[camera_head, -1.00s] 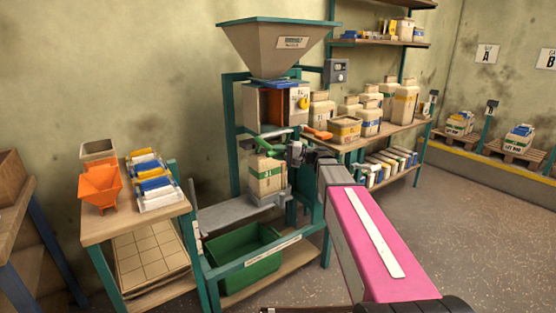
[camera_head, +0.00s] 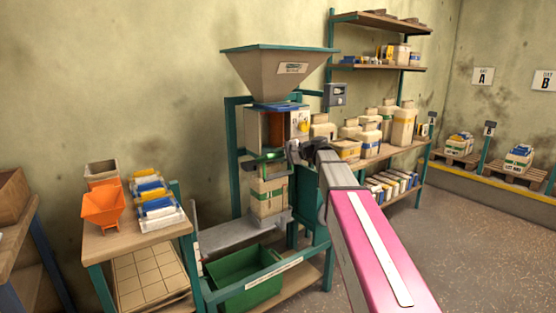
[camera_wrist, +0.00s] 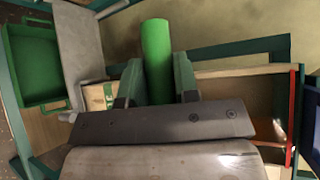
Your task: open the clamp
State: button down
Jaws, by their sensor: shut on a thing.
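The clamp sits under the box-shaped spout, just above the tan bag (camera_head: 268,198). Its green handle (camera_head: 271,156) lies roughly level in the head view. In the wrist view the green handle (camera_wrist: 157,60) is a bright cylinder between my two fingers. My gripper (camera_wrist: 158,88) is shut on this handle, with a dark finger on either side; it also shows in the head view (camera_head: 290,154). The clamp's jaws are too small and partly hidden, so I cannot tell how they stand. The bag is upright on the grey ledge.
The hopper (camera_head: 280,72) stands above the spout in a teal frame. A green bin (camera_head: 243,278) sits below. A side table (camera_head: 135,236) with an orange funnel (camera_head: 103,208) is at left. Shelves with containers (camera_head: 403,127) are behind my arm. The floor at right is clear.

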jog(key=shift+w+a+r, duration=0.1)
jog(key=shift+w+r, duration=0.15)
jog(key=c, duration=0.9)
grip_release()
jog(key=shift+f, duration=0.1)
jog(key=shift+s, duration=0.1)
jog(key=shift+d, duration=0.25)
jog(key=v, duration=1)
jog(key=shift+d, duration=0.1)
